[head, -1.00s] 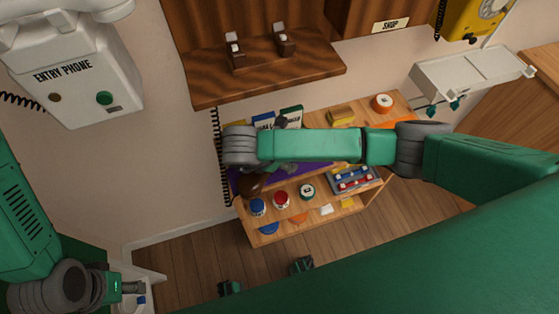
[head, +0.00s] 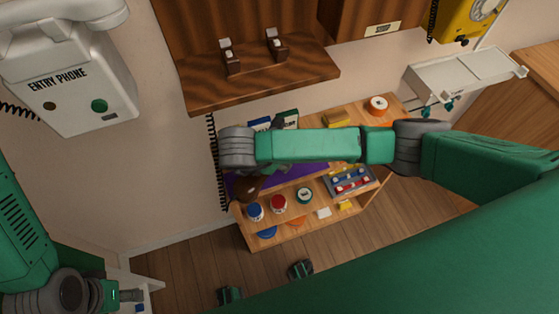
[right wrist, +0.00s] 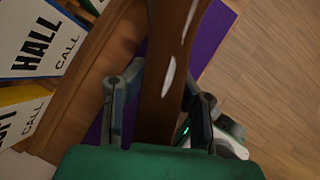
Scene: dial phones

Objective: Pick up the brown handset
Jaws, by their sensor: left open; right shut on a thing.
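The brown handset (right wrist: 165,75) runs top to bottom through the right wrist view, between the fingers of my right gripper (right wrist: 158,108), which is shut on it. In the head view, a brown end of the handset (head: 247,188) shows below my right wrist, over the purple surface of the wooden shelf unit. My right gripper is mostly hidden there under the green arm. The lower part of the handset in the wrist view is hidden by my gripper body. My left gripper (head: 131,296) is low at the left of the head view, open and away from the handset.
The wooden shelf unit (head: 242,236) carries several jars and small boxes. A wooden wall shelf (head: 262,78) with two cradles hangs above. A white entry phone (head: 70,90) is at left, a yellow phone (head: 462,20) and a white wall shelf (head: 462,76) at right.

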